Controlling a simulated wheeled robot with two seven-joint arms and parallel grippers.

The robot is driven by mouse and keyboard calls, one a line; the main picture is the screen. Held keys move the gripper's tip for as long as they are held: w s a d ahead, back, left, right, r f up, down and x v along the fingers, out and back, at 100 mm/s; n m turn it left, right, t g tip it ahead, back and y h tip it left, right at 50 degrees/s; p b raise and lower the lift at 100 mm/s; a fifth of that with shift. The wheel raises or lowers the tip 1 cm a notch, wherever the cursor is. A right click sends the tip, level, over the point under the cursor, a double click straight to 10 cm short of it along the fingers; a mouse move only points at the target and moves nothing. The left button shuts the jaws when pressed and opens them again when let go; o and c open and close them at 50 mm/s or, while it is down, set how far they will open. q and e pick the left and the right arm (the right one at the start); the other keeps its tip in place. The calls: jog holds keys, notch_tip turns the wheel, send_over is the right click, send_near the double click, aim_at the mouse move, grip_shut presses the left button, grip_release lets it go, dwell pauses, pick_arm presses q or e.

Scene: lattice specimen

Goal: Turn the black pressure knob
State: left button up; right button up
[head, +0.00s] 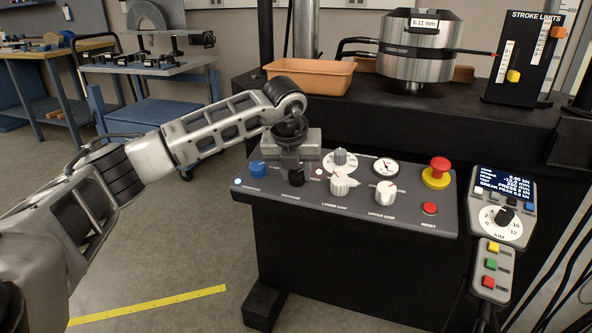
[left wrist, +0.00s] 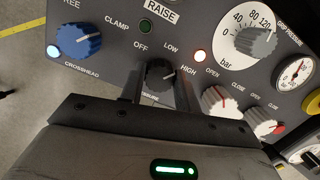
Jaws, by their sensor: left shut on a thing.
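The black pressure knob (left wrist: 160,74) sits on the grey control panel (head: 330,202), with the labels OFF, LOW and HIGH around it. In the head view the knob (head: 296,179) shows under my left gripper (head: 296,170). In the left wrist view my left gripper (left wrist: 160,88) comes from below, with one finger on each side of the knob, shut on it. The knob's lower part is hidden by the gripper, and its exact pointing is hard to read. My right gripper is not in view.
The blue crosshead knob (left wrist: 78,42) is left of the fingers. White grip knobs (head: 343,185) and a grip pressure dial (head: 340,160) are to the right. A red emergency button (head: 437,170) stands at the panel's right. An orange tray (head: 309,77) is behind.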

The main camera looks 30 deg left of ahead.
pick_arm(q)
jog(key=n, duration=0.4)
jog(key=shift+n+g+y, duration=0.3)
jog(key=shift+n, duration=1.4)
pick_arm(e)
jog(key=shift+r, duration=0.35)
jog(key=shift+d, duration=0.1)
pick_arm(q)
jog(key=o, duration=1)
jog(key=p+v, duration=0.2)
jog(key=v, duration=1.4)
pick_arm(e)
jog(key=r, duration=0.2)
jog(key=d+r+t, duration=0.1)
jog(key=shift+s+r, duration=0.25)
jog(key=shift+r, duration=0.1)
